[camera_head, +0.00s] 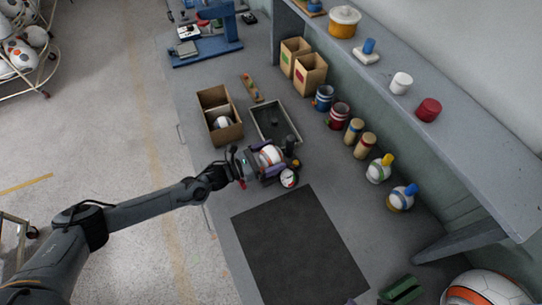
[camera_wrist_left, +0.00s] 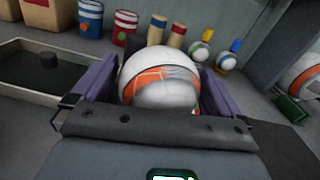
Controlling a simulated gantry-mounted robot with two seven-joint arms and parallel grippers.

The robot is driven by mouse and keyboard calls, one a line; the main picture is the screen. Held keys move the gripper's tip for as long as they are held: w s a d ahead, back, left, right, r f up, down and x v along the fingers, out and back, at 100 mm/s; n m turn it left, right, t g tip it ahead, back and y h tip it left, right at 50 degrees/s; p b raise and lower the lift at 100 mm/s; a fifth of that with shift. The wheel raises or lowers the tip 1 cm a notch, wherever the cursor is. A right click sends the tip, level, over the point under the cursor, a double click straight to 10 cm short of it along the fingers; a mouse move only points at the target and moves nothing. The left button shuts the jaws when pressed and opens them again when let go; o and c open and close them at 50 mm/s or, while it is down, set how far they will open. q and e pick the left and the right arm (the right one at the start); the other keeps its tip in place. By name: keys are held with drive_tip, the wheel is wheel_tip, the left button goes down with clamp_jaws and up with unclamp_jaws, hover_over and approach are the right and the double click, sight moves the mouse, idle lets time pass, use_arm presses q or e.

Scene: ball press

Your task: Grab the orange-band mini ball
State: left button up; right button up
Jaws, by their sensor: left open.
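The white mini ball with an orange band (camera_head: 268,156) sits at my left gripper (camera_head: 268,161), by the shallow tray's near end. In the left wrist view the ball (camera_wrist_left: 160,82) lies between the two purple fingers of the left gripper (camera_wrist_left: 160,90). The gripper is open; I cannot tell whether either finger touches the ball. The gripper's dark body hides the ball's lower part. A small purple tip (camera_head: 351,301) at the bottom edge of the head view may be my right gripper; its jaws cannot be made out.
A white ball with red marks (camera_head: 289,178) is close to the left gripper. A shallow tray (camera_head: 294,135) and an open cardboard box (camera_head: 204,108) lie behind it. A black mat (camera_head: 298,250) is clear in front. Cans and other balls line the right side.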

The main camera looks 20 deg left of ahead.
use_arm(q)
drive_tip(key=shift+c, duration=0.5)
drive_tip(key=c, duration=0.7)
drive_tip(key=shift+r, duration=0.15)
